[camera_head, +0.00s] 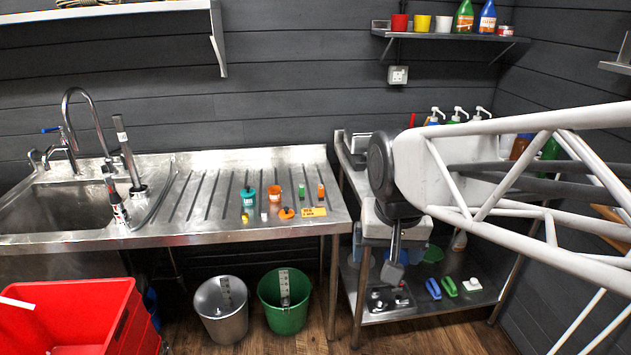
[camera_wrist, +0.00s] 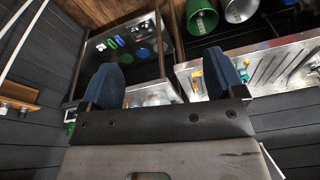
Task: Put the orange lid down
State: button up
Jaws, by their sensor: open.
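The orange lid (camera_head: 286,213) looks small and low with a raised middle. It lies on the steel drainboard (camera_head: 190,222) near its front right edge, beside a yellow label plate (camera_head: 313,212). My gripper (camera_wrist: 165,75) is open in the wrist view, with two dark blue fingers wide apart and nothing between them. In the head view my gripper hangs over the lower steel stand, right of the drainboard and well apart from the lid. In the wrist view small coloured items show at the drainboard's edge; I cannot tell the lid among them.
Near the lid stand an orange cup (camera_head: 274,194), a teal cup (camera_head: 248,197) and several small bottles and caps. Grey (camera_head: 221,318) and green (camera_head: 285,312) buckets stand on the floor below. The sink (camera_head: 60,208) is at left. The drainboard's ribbed middle is clear.

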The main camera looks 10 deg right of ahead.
jog(key=s+f+n, duration=0.2)
jog(key=s+f, duration=0.1)
jog(key=s, duration=0.5)
jog(key=shift+d, duration=0.35)
